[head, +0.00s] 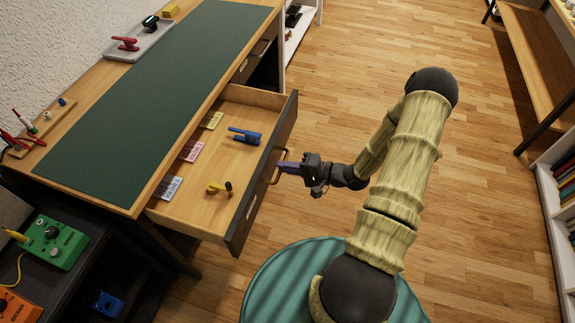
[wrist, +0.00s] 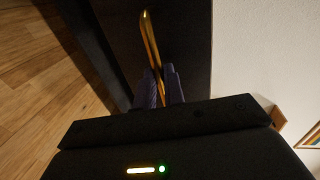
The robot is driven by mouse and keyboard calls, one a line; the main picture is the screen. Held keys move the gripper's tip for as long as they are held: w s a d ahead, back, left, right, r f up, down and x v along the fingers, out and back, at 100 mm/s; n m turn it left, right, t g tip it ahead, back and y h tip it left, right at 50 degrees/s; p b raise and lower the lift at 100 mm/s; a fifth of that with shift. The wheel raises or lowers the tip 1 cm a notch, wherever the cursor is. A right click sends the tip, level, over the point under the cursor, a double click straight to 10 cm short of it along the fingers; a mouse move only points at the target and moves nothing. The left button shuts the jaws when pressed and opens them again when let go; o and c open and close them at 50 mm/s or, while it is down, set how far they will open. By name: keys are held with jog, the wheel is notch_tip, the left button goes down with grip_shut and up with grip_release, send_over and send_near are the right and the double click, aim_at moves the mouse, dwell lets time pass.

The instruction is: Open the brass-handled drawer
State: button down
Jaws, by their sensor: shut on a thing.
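The drawer (head: 238,163) is pulled out from under the desk, with its dark front facing right. Its brass handle (head: 277,168) is on that front; in the wrist view the handle (wrist: 151,42) runs up from between the fingers. My gripper (head: 281,167) is shut on the brass handle; its purple fingers also show in the wrist view (wrist: 160,85). Inside the drawer lie a blue tool (head: 245,136), a yellow clamp-like item (head: 219,188) and three printed cards in green (head: 211,120), pink (head: 192,151) and grey (head: 168,187).
A desk (head: 262,5) with a green mat (head: 150,95) carries a grey tray (head: 140,45) at its far left. A green pedal (head: 48,243) sits on a dark shelf at lower left. Bare wood floor (head: 330,100) lies to the right. A bench (head: 537,50) stands far right.

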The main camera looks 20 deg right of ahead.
jog(key=shift+a, duration=0.1)
jog(key=c, duration=1.5)
grip_release()
jog(key=p+v, duration=0.2)
jog(key=v, duration=1.5)
jog(key=shift+s+d, duration=0.1)
jog(key=shift+d, duration=0.2)
